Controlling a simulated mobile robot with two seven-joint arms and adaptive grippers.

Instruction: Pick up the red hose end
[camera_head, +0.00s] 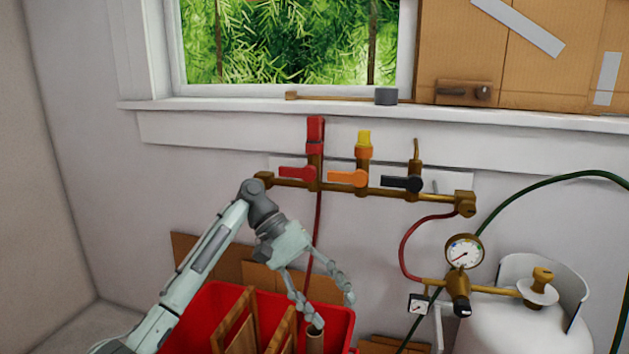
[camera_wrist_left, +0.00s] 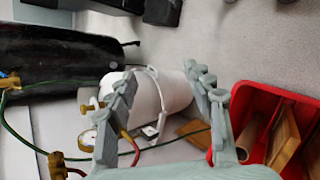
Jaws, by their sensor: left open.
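A thin red hose (camera_head: 319,218) hangs from the manifold below the red valve (camera_head: 298,173) and runs down behind my left gripper toward the red crate (camera_head: 330,317). I cannot make out its lower end. A second red hose (camera_head: 403,246) curves from the manifold's right end to the gas regulator; part of it shows beside a finger in the left wrist view (camera_wrist_left: 126,143). My right gripper is not in view.
The crate holds wooden pieces (camera_head: 237,322) and a brown tube (camera_head: 314,342). A white gas tank (camera_head: 515,325) with a gauge (camera_head: 464,252) and green hose (camera_head: 540,183) stands at right. The brass manifold (camera_head: 385,193) is on the wall under the windowsill.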

